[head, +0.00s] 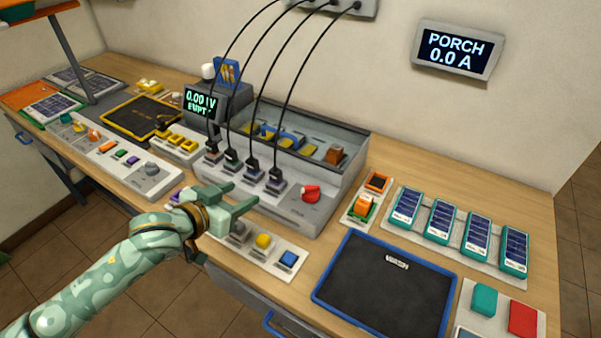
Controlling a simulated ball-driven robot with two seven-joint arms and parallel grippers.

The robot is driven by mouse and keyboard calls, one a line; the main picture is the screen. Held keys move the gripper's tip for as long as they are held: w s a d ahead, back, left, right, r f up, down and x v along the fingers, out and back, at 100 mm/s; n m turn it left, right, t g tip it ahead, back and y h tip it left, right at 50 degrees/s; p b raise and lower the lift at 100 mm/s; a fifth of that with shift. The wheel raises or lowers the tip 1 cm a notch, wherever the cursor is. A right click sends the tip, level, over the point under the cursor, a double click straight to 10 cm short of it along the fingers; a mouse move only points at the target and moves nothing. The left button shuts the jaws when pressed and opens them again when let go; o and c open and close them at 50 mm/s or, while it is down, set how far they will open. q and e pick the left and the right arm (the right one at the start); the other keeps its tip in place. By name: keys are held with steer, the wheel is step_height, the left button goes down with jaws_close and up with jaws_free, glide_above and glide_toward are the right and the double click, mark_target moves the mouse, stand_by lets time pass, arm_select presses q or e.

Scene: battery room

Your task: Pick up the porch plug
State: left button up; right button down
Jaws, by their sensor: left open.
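Several black plugs stand in a row of sockets on the front ledge of a grey unit (322,190), each with a black cable rising to a strip on the wall. The rightmost plug is the nearest (275,177); another plug (252,165) stands to its left. I cannot read which one is the porch plug. A wall display (455,50) reads "PORCH 0.0 A". My left gripper (245,192) is open and empty, in front of the row, its fingers pointing toward the plugs. It appears apart from them. My right gripper is out of view.
A red knob (311,194) sits right of the plugs. A button panel (250,243) lies below my gripper. A blue-edged dark mat (385,285) and teal battery packs (440,229) are at the right. The raised cables cross the space above the plugs.

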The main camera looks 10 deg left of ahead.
arm_select(q)
steer(key=b, duration=0.3)
glide_toward(273, 177)
steer(key=shift+n, duration=0.3)
steer(key=x, duration=0.5)
steer(key=shift+w+d+f, duration=0.1)
steer(key=shift+d, duration=0.05)
steer(key=b+x, duration=0.2)
steer(key=x, duration=0.3)
steer(key=shift+w, duration=0.15)
steer(key=shift+w+d+b, duration=0.1)
steer(key=shift+w+b, duration=0.25)
steer(key=shift+w, duration=0.05)
steer(key=shift+s, duration=0.1)
steer(key=shift+c, duration=0.3)
steer(key=c, duration=1)
